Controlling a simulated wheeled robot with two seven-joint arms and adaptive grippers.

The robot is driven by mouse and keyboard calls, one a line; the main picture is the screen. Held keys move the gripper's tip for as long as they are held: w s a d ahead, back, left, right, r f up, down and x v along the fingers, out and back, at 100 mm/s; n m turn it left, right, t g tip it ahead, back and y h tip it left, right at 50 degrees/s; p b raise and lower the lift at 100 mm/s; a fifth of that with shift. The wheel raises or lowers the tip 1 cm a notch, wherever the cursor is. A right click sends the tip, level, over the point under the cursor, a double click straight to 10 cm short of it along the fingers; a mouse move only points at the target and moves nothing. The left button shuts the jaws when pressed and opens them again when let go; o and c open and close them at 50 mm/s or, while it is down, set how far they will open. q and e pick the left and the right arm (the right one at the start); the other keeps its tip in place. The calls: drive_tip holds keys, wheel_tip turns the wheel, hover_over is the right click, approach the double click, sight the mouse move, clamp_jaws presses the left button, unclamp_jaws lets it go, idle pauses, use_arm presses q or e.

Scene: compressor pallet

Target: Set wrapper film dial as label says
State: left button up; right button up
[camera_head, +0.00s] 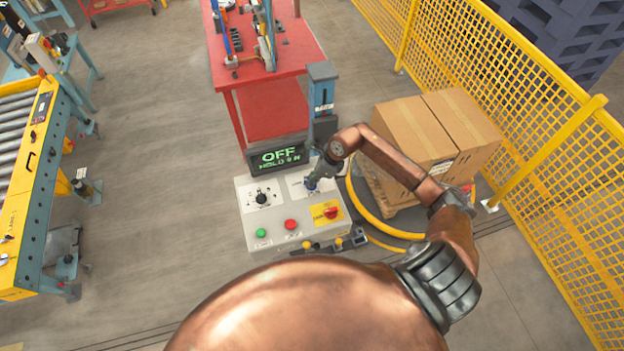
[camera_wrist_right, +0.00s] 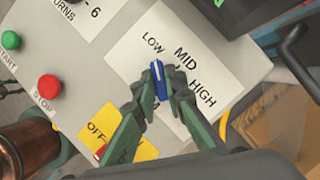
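The film dial (camera_wrist_right: 159,82) is a blue knob on a white plate marked LOW, MID and HIGH. Its white line points toward LOW in the right wrist view. My right gripper (camera_wrist_right: 160,74) has its green fingers on both sides of the knob and looks closed on it. In the head view the gripper (camera_head: 313,183) is over the upper right of the grey control box (camera_head: 262,222), hiding the dial. The cartons (camera_head: 414,130) on the pallet carry a small white label (camera_head: 441,168), too small to read. My left gripper is out of view.
The box also has a black dial (camera_head: 261,198), green button (camera_head: 261,232), red button (camera_head: 291,224) and red switch on yellow (camera_head: 330,212). Yellow mesh fence (camera_head: 500,75) stands right.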

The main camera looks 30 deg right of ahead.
clamp_jaws()
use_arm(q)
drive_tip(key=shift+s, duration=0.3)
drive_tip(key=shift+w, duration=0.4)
use_arm(e)
drive_tip(key=shift+m, duration=0.4)
drive_tip(key=m+t+h+b, duration=0.1)
drive_tip(key=m+h, duration=0.1)
drive_tip(key=m, duration=0.3)
use_arm(q)
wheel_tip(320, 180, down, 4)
drive_tip(key=b, duration=0.2)
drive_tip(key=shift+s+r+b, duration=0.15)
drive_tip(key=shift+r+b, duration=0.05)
drive_tip(key=shift+b, duration=0.1)
use_arm(e)
drive_tip(key=m+h, duration=0.2)
drive_tip(key=m, duration=0.4)
drive_tip(key=shift+a, duration=0.1)
drive_tip(key=shift+h, duration=0.3)
drive_tip(key=o, duration=0.6)
unclamp_jaws()
drive_tip(key=shift+c, duration=0.2)
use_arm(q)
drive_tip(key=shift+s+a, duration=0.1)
